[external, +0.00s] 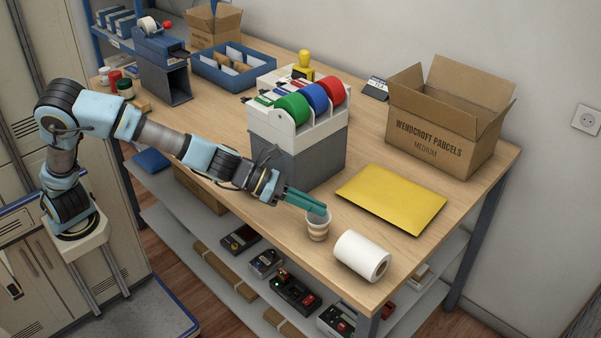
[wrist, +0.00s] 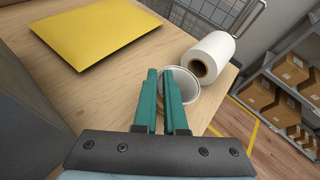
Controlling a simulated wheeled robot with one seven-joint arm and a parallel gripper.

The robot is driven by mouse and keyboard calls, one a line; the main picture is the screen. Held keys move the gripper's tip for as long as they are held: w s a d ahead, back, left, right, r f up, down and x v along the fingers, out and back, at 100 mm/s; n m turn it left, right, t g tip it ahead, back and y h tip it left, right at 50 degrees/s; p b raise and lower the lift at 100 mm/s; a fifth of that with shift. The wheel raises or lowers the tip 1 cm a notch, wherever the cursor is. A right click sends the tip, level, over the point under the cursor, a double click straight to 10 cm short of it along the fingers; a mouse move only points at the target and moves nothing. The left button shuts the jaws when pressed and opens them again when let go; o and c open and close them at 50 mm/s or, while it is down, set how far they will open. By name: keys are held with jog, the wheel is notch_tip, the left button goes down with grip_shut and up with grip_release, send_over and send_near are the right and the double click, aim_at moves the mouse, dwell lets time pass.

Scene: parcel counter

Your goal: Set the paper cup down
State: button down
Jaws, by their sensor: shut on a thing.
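The paper cup (external: 318,228) is small, striped brown and white, and upright at the front edge area of the wooden counter. My gripper (external: 322,211) has teal fingers and is shut on the cup's rim. In the wrist view, the fingertips of my gripper (wrist: 166,72) are close together at the near left side of the cup (wrist: 191,112), whose open mouth shows. I cannot tell whether the cup's base touches the counter.
A white paper roll (external: 362,256) lies just right of the cup. A yellow envelope (external: 391,199) lies behind it. A grey tape dispenser box (external: 297,154) stands behind my gripper. An open carton (external: 444,122) is at the back right. The counter's front edge is close.

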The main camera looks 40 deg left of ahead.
jog(key=shift+f, duration=0.2)
jog(key=c, duration=0.9)
grip_release()
jog(key=shift+c, duration=0.2)
jog(key=shift+r, duration=0.1)
jog(key=shift+r, duration=0.15)
jog(key=shift+s+a+r, duration=0.1)
jog(key=shift+s+a, duration=0.15)
jog(key=shift+a, duration=0.05)
jog(key=b+v, duration=0.3)
jog(key=v, duration=0.8)
